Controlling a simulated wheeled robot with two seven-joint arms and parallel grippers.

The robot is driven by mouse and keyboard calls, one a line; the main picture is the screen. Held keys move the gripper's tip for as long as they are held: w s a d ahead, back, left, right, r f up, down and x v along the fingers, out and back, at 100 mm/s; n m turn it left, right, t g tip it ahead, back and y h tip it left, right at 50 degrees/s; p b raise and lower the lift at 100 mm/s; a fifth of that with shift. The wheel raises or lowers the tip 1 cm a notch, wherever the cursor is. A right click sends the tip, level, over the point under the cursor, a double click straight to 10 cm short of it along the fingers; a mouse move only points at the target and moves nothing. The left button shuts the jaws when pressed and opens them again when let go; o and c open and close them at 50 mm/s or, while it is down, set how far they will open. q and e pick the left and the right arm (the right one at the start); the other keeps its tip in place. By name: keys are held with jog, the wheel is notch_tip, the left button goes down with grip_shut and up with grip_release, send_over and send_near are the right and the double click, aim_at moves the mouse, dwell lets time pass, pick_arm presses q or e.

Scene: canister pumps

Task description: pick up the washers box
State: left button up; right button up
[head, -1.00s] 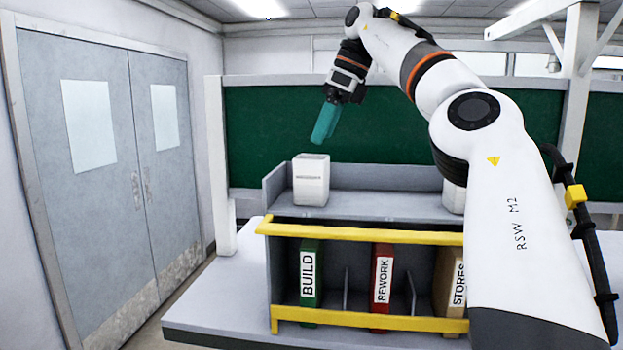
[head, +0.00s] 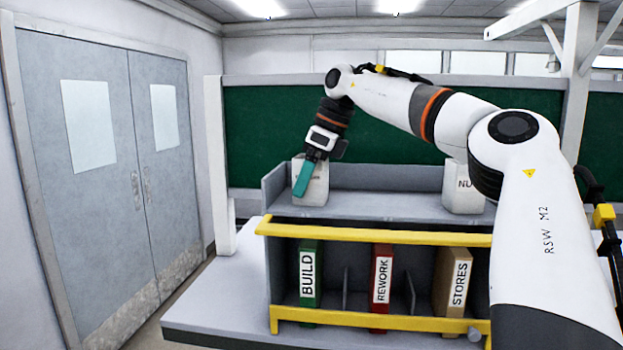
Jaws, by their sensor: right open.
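A white box (head: 316,190) stands upright on the left end of the grey upper shelf. Its label is mostly hidden behind my gripper, so I cannot read it as washers. My right gripper (head: 301,188), with teal fingers, points down in front of this box in the picture. The sensorless view shows the fingers nearly edge-on; they hold nothing that I can see. I cannot tell whether they touch the box. A second white box (head: 461,196) with a label starting "NU" stands farther right on the shelf, partly behind my right arm. My left gripper is not in view.
The grey shelf (head: 390,207) is bare between the two boxes. Below it, yellow rails (head: 370,233) front a rack with a green BUILD binder (head: 310,255), a red REWORK binder (head: 382,260) and a tan STORES binder (head: 458,265). A green board stands behind.

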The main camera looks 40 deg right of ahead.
jog(key=shift+a, duration=0.1)
jog(key=c, duration=1.2)
jog(key=shift+r, duration=0.1)
jog(key=shift+c, duration=0.2)
